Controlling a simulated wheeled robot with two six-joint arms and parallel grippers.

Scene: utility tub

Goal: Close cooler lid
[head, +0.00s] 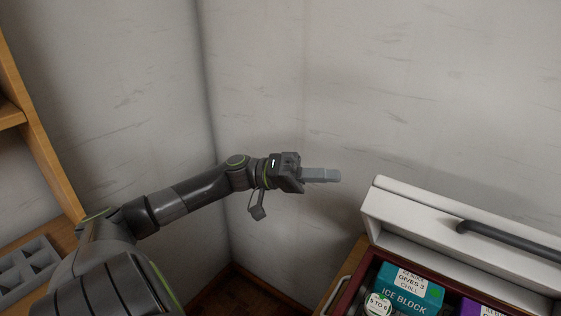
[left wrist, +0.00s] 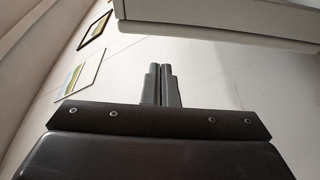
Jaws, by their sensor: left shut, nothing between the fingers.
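The cooler's white lid (head: 410,218) stands raised at the lower right of the head view, with a dark bar handle (head: 500,238) on its face. Below it the dark red cooler tub (head: 350,296) is open. My left gripper (head: 338,176) is shut and empty, to the left of the lid's upper left corner and apart from it. In the left wrist view the shut fingers (left wrist: 160,85) point ahead, and a pale box-like edge, likely the lid (left wrist: 210,22), spans the top right. My right gripper is in neither view.
Inside the cooler are a teal ice block box (head: 405,290), a round-topped item (head: 378,304) and a purple box (head: 480,307). A wooden shelf frame (head: 40,150) and a grey tray (head: 30,268) are at left. Grey walls meet in a corner behind my arm.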

